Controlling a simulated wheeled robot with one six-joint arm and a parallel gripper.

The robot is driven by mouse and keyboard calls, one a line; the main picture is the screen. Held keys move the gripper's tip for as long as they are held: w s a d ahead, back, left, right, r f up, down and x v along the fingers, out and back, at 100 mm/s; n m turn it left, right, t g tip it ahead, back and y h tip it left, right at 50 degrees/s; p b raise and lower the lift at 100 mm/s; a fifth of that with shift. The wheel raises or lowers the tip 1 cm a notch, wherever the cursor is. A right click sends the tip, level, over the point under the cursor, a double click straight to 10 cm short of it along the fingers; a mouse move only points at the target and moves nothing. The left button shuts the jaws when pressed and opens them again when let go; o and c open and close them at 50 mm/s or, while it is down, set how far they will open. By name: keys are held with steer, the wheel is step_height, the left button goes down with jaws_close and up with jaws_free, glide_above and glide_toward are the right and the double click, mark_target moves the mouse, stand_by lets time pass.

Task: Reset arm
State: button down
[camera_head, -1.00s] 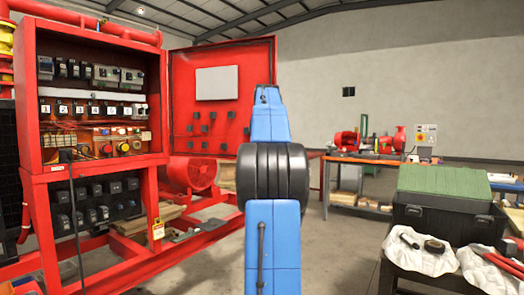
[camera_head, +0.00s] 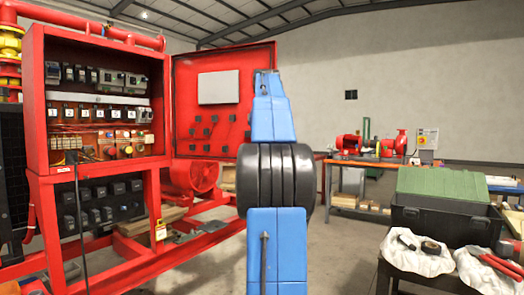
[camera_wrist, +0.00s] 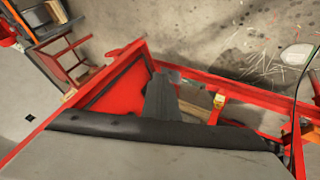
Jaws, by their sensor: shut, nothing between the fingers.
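My arm (camera_head: 275,225) stands upright in the middle of the head view, with blue links and a black ribbed joint. It hides part of the red cabinet door's edge and the floor behind. My gripper does not show in the head view. In the wrist view my gripper (camera_wrist: 162,82) shows as dark grey fingers pointing up in the picture, shut and empty. Red panels and frame bars of the skid lie beyond it in that view.
The open red cabinet (camera_head: 95,100) with switches and breakers stands left, its door (camera_head: 222,100) swung right. A black cable hangs from it. A black case with a green lid (camera_head: 445,183) sits on the right table. A workbench (camera_head: 365,160) stands behind. Grey floor lies between.

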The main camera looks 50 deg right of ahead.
steer(key=shift+v, duration=1.7)
steer(key=shift+s+d, duration=0.15)
steer(key=shift+s, duration=0.05)
steer(key=a+f+y, duration=0.1)
steer(key=a+f, duration=0.4)
steer(key=a, duration=0.6)
steer(key=a+f+y, duration=0.1)
steer(key=a+f, duration=0.4)
steer(key=a, duration=0.5)
steer(key=a+f+y, duration=0.1)
steer(key=a+f, duration=0.5)
steer(key=a, duration=0.5)
steer(key=s+a+f+y, duration=0.1)
steer(key=s+a+f, duration=0.5)
steer(key=f, duration=0.4)
steer(key=s+a+f, duration=0.7)
steer(key=a+f, duration=0.1)
steer(key=f, duration=0.2)
steer(key=s+a+f+n+y, duration=0.1)
steer(key=s+a+f, duration=0.5)
steer(key=a+f, duration=0.2)
step_height(320, 180, down, 2)
steer(key=shift+s+y, duration=0.3)
steer(key=shift+d, duration=0.1)
